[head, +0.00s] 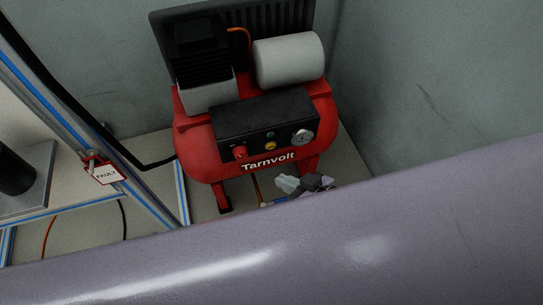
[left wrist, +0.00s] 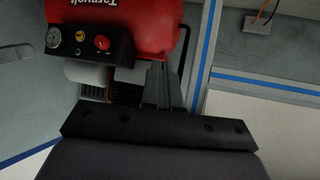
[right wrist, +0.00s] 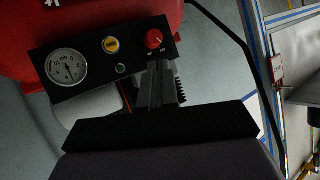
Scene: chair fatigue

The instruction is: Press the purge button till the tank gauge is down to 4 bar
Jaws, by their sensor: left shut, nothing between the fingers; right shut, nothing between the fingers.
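The red Tarnvolt compressor (head: 322,115) has a black front panel (head: 225,125). The panel carries a round white gauge (head: 302,137), a yellow button (head: 270,146), a small green button or lamp (head: 270,134) and a red knob (head: 239,152). In the right wrist view the gauge (right wrist: 66,66) is larger, but I cannot read its value surely.
A grey-lilac arm link of mine crosses the foreground and hides the floor. Grey walls stand close behind and right of the compressor. At left is a frame with blue strips and a red-and-white FAULT tag (head: 106,175). A black hose (head: 152,165) runs to the compressor.

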